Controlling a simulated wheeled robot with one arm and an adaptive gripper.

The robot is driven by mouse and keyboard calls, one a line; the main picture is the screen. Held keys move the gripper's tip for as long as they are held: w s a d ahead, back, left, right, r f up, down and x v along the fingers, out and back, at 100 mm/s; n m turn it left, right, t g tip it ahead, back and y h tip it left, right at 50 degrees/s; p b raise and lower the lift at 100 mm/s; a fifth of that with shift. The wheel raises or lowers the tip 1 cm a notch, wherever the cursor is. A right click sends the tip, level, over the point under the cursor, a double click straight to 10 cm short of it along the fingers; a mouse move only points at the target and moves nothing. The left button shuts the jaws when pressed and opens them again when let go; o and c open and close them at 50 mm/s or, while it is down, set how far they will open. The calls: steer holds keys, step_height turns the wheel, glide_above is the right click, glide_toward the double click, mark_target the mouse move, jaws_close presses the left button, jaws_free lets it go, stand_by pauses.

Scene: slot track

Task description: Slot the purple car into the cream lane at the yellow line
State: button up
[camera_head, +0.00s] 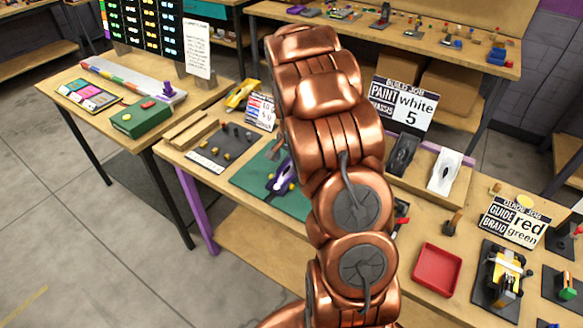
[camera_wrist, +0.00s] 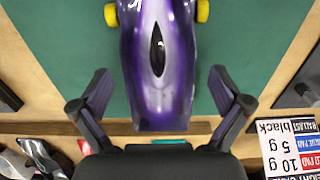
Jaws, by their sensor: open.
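The purple car (camera_head: 281,178) sits on the green mat (camera_head: 246,180) of the middle bench, partly hidden by my arm in the head view. In the wrist view the purple car (camera_wrist: 160,60) has a glossy body, a dark oval opening and yellow wheels. My gripper (camera_wrist: 160,88) is open, with one finger on each side of the car's near end and visible gaps to it. In the head view my gripper is mostly hidden behind the arm. A long pale track board (camera_head: 130,82) with coloured sections lies on the left table; its cream lane and yellow line cannot be told apart clearly.
A green box (camera_head: 141,118) and a colour-swatch board (camera_head: 88,95) lie by the track. A yellow car (camera_head: 241,95), sign cards and a dark peg board (camera_head: 220,146) are near the mat. A red tray (camera_head: 437,269) is at the right. Floor at left is clear.

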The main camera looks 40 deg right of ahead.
steer(key=shift+f, duration=0.65)
steer(key=c, duration=1.4)
steer(key=shift+r, duration=0.1)
